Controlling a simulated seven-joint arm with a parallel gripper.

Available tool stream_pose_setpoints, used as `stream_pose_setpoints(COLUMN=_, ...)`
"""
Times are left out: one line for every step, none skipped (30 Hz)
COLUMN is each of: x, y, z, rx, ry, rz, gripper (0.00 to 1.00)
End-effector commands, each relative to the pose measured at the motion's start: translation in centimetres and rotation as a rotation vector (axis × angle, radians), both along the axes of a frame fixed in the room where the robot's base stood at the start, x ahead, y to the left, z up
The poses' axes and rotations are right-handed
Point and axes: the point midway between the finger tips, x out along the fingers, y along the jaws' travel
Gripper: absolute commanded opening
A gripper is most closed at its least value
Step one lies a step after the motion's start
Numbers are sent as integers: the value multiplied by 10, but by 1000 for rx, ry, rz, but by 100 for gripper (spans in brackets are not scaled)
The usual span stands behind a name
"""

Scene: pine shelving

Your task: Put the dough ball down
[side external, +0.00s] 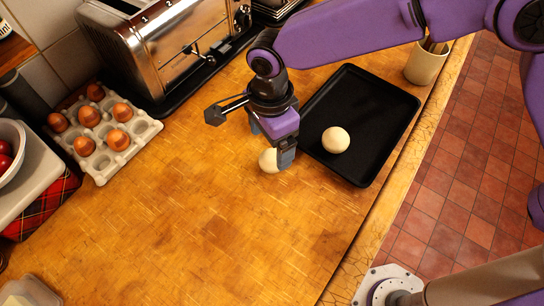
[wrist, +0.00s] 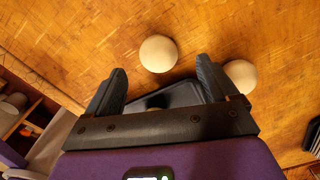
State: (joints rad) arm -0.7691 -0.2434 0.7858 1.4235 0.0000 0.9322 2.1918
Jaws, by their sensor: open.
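A pale dough ball (side external: 268,160) is on the wooden counter in the side view, just left of the tray and partly hidden by a finger. A second pale dough ball (side external: 336,140) rests on the black tray (side external: 366,105). My gripper (side external: 272,144) is open, low over the counter beside the first ball. In the wrist view my open gripper (wrist: 162,70) has one ball (wrist: 158,53) just beyond the gap between its fingertips. Another ball (wrist: 241,75) is outside the right finger. Which ball is which there, and whether a finger touches one, I cannot tell.
An egg carton (side external: 137,138) with several brown eggs is at the left. A metal toaster (side external: 165,45) stands at the back, and a beige cup (side external: 427,63) is beyond the tray. The front middle of the counter (side external: 200,240) is clear.

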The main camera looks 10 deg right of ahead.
Motion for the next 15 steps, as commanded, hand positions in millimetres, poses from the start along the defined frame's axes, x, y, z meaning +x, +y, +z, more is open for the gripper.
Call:
stream_pose_setpoints(x=0, y=0, z=-2, rx=-1, ry=1, rz=0, gripper=87)
stream_pose_setpoints(x=0, y=0, z=-4, rx=-1, ry=1, rz=0, gripper=87)
stream_pose_setpoints(x=0, y=-1, z=-6, rx=-1, ry=1, rz=0, gripper=87)
stream_pose_setpoints(x=0, y=-1, z=-8, rx=-1, ry=1, rz=0, gripper=87)
stream_pose_setpoints(x=-1, y=-1, z=-11, rx=-2, ry=1, rz=0, gripper=87)
stream_pose_setpoints(x=-1, y=-2, z=-16, rx=-3, ry=2, rz=0, gripper=87)
stream_pose_setpoints(x=-1, y=-2, z=-21, rx=-4, ry=3, rz=0, gripper=87)
stream_pose_setpoints(x=-1, y=-3, z=-25, rx=-3, ry=2, rz=0, gripper=87)
stream_pose_setpoints(x=-2, y=-3, z=-31, rx=-3, ry=2, rz=0, gripper=87)
stream_pose_setpoints(x=-2, y=-3, z=-35, rx=-3, ry=2, rz=0, gripper=87)
stream_pose_setpoints(x=-2, y=-3, z=-39, rx=-3, ry=2, rz=0, gripper=87)
stream_pose_setpoints(x=-2, y=-3, z=-44, rx=-3, ry=2, rz=0, gripper=87)
stream_pose_setpoints(x=-2, y=-3, z=-47, rx=-3, ry=1, rz=0, gripper=87)
stream_pose_setpoints(x=-2, y=-3, z=-50, rx=-2, ry=1, rz=0, gripper=87)
stream_pose_setpoints(x=-1, y=-3, z=-52, rx=-1, ry=1, rz=0, gripper=87)
